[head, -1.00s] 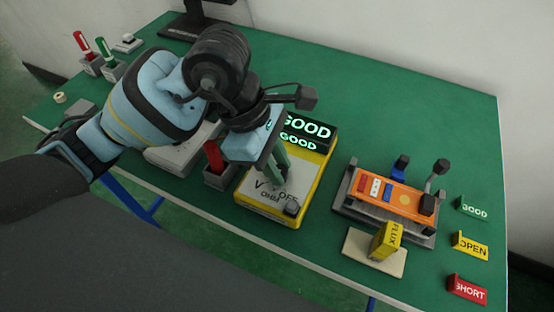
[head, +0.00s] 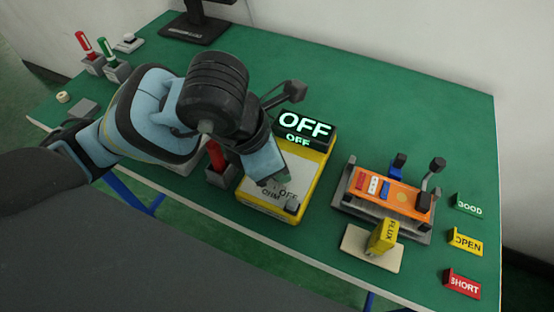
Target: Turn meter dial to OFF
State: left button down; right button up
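The yellow meter (head: 309,180) lies on the green table in the head view. Its raised display (head: 304,124) reads OFF, and a second OFF glows just below it. My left gripper (head: 280,183) is over the meter's face, at the dial's place. The arm and gripper hide the dial, so I cannot see its pointer or whether the fingers touch it. The finger gap is also hidden. My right gripper is not in view.
A red probe (head: 215,155) stands in a grey holder left of the meter. An orange board fixture (head: 405,201) and a yellow FLUX block (head: 382,236) are to the right. GOOD, OPEN and SHORT tags (head: 466,242) line the right edge.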

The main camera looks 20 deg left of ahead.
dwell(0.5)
pick_arm(q)
jog(key=c, duration=1.2)
grip_release()
jog(key=shift+c, duration=0.2)
jog(key=v, duration=0.8)
jog(key=shift+p, duration=0.45)
jog(key=shift+f, duration=0.1)
